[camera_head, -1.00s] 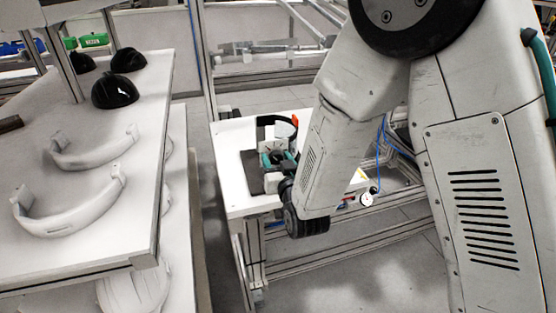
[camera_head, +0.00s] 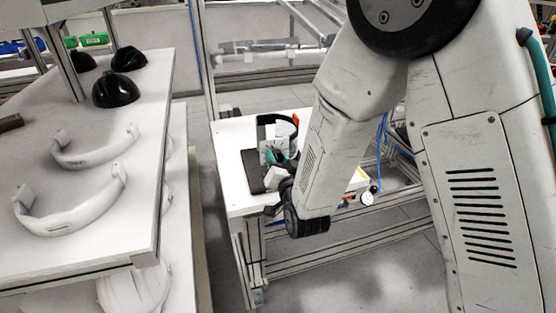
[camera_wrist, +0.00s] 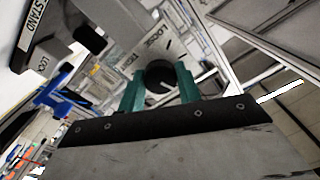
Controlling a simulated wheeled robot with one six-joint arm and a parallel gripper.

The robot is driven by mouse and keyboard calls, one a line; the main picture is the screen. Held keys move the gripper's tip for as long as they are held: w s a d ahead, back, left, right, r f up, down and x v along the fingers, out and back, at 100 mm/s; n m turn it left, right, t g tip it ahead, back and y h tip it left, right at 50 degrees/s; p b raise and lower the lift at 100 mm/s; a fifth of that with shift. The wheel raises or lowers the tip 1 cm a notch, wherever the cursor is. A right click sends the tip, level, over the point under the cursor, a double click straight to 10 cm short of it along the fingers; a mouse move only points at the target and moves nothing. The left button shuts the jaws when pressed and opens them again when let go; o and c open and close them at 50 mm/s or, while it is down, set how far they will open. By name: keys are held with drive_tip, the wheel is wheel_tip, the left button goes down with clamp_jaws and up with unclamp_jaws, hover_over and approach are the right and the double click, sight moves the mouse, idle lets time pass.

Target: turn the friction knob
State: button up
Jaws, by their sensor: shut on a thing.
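The friction knob (camera_wrist: 160,74) is a dark round knob in the middle of the wrist view. A light plate with lettering that seems to read "LOOSE" and "TIGHT" lies behind it. My gripper (camera_wrist: 160,88) has two teal fingers, one on each side of the knob, and is shut on it. In the head view my gripper (camera_head: 272,157) is at the fixture (camera_head: 279,125) on the white table (camera_head: 232,133). My arm and wrist hide part of the fixture there, and the knob itself cannot be made out in that view.
A dark block with a "STAND" label (camera_wrist: 27,38) is close at the upper left of the wrist view. In the head view, a shelf (camera_head: 120,230) at left holds white curved bands (camera_head: 98,150) and black helmet shells (camera_head: 116,90). A small gauge (camera_head: 367,198) hangs by the table's right side.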

drive_tip(key=shift+m, duration=1.5)
drive_tip(key=o, duration=1)
drive_tip(key=shift+s+d, duration=0.1)
